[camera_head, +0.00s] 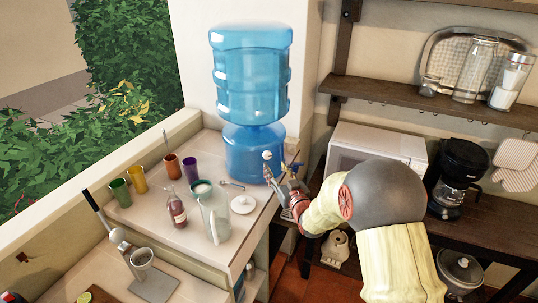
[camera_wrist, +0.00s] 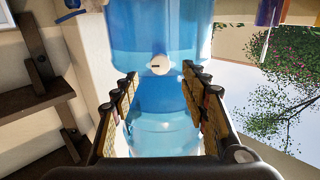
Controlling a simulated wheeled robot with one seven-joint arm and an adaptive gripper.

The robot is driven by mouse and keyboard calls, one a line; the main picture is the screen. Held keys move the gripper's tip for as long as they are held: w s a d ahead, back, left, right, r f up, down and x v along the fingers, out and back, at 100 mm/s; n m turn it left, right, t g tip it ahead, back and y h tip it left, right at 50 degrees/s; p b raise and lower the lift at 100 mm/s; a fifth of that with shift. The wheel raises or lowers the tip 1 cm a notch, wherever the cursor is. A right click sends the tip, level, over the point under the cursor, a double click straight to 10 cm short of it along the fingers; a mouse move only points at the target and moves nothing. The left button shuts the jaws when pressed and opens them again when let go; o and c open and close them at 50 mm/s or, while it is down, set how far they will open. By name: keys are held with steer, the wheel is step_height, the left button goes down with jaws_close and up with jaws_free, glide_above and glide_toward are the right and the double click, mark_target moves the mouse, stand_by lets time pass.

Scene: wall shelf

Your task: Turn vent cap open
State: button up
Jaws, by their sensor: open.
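The vent cap (camera_head: 267,155) is a small white round knob with a dark slot, on the front of the blue water dispenser (camera_head: 255,151). In the wrist view the cap (camera_wrist: 158,65) faces me, just beyond the fingertips and near the middle of the gap between them. My gripper (camera_wrist: 162,78) is open and empty, with one finger on each side of the picture. In the head view my gripper (camera_head: 281,181) is close in front of the dispenser's lower part. Whether a fingertip touches the cap cannot be told.
A pitcher (camera_head: 215,214), a white lid (camera_head: 243,204), a red bottle (camera_head: 176,208) and several cups stand on the counter to the left. A white microwave (camera_head: 378,148) and a coffee maker (camera_head: 458,177) are to the right.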

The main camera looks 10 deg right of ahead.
mark_target(268, 157)
steer(key=w, duration=0.5)
steer(key=w+a, duration=0.1)
steer(key=w, duration=0.1)
steer(key=shift+w+a, duration=0.1)
steer(key=shift+w, duration=0.05)
steer(key=c, duration=1.2)
steer(key=shift+o, duration=0.2)
